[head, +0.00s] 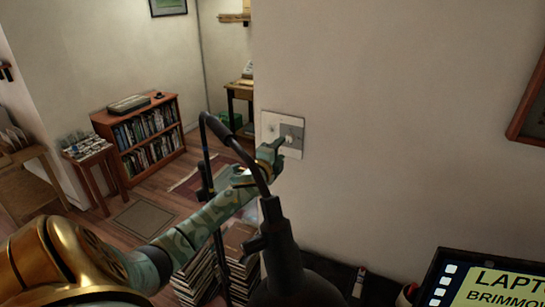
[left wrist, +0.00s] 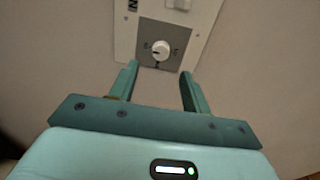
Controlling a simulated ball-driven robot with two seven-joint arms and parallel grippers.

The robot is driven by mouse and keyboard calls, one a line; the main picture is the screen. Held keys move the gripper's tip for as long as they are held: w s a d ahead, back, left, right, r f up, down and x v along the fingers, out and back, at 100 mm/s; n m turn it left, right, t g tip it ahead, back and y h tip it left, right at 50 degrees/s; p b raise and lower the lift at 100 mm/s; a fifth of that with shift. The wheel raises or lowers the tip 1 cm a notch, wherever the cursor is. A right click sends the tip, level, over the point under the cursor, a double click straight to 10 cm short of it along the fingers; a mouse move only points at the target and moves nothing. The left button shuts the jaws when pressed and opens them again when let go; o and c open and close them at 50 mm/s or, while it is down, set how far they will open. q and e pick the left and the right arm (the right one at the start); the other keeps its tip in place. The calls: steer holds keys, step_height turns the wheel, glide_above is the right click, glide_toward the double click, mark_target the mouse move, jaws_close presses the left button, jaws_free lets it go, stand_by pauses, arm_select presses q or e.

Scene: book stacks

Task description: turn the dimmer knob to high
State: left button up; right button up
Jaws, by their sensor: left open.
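The dimmer knob (left wrist: 155,50) is small, round and white, on a grey square panel (left wrist: 176,35) of a white wall plate (left wrist: 207,14). A dark mark shows near the knob's lower edge; the small letters around it are too blurred to read. In the head view the wall plate (head: 268,119) is on the wall right of centre. My left gripper (head: 278,147) reaches up to it from the left. In the left wrist view my left gripper (left wrist: 157,74) is open and empty, its two fingers below the knob and apart from it. My right gripper is not in view.
A black gooseneck lamp (head: 275,235) stands in front of my left arm and partly hides it. Book stacks (head: 195,277) are on the floor below. A sign (head: 495,287) is at the lower right. The wall around the plate is bare.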

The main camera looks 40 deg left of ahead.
arm_select(q)
steer(key=v, duration=0.5)
steer(key=shift+s, duration=0.2)
